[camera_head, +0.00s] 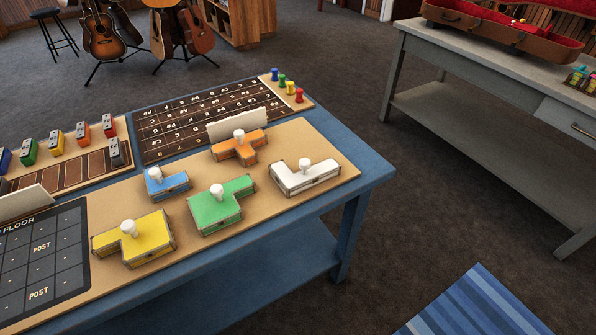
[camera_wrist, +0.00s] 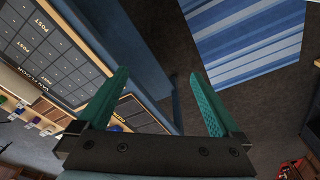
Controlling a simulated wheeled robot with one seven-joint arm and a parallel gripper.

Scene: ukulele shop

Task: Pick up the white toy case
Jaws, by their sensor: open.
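The white toy case (camera_head: 308,178) lies on the tan board at the right end of the blue table (camera_head: 372,176). It is a small stepped block with a white knob on top. It is not seen in the wrist view. My gripper (camera_wrist: 164,100) shows in the wrist view with its two teal fingers spread apart and nothing between them. It is over the floor beside the blue table edge, away from the case. My gripper is not seen in the head view.
Orange (camera_head: 240,147), green (camera_head: 220,206), blue (camera_head: 167,184) and yellow (camera_head: 134,239) toy cases share the board, left of the white one. A card stands behind the orange case. A grey workbench (camera_head: 480,120) stands at right. A striped blue rug (camera_head: 480,305) lies on the floor.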

